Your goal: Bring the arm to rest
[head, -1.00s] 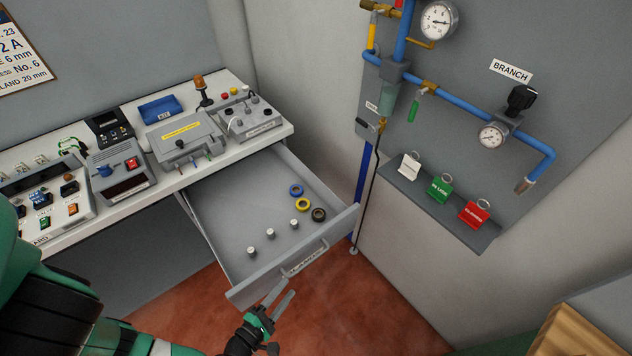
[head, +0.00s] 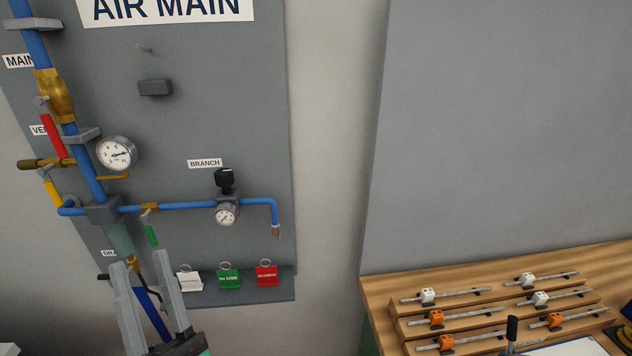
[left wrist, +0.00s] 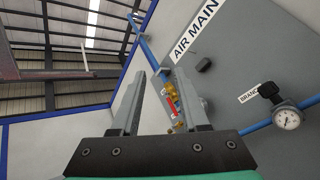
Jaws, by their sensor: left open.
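My left gripper (head: 151,306) stands upright at the lower left of the head view. Its two grey fingers are apart with nothing between them. It is in front of the lower part of the air main panel (head: 180,120) and hides part of the blue pipe behind it. In the left wrist view the fingers (left wrist: 160,98) are spread, with only the panel, wall and ceiling beyond them. My right gripper is in neither view.
The panel carries a blue pipe (head: 180,206), gauges (head: 117,153), valve handles and a shelf with white, green (head: 229,279) and red tags (head: 266,276). At right, a wooden rack (head: 395,309) holds several rods with white and orange blocks. The wall between is bare.

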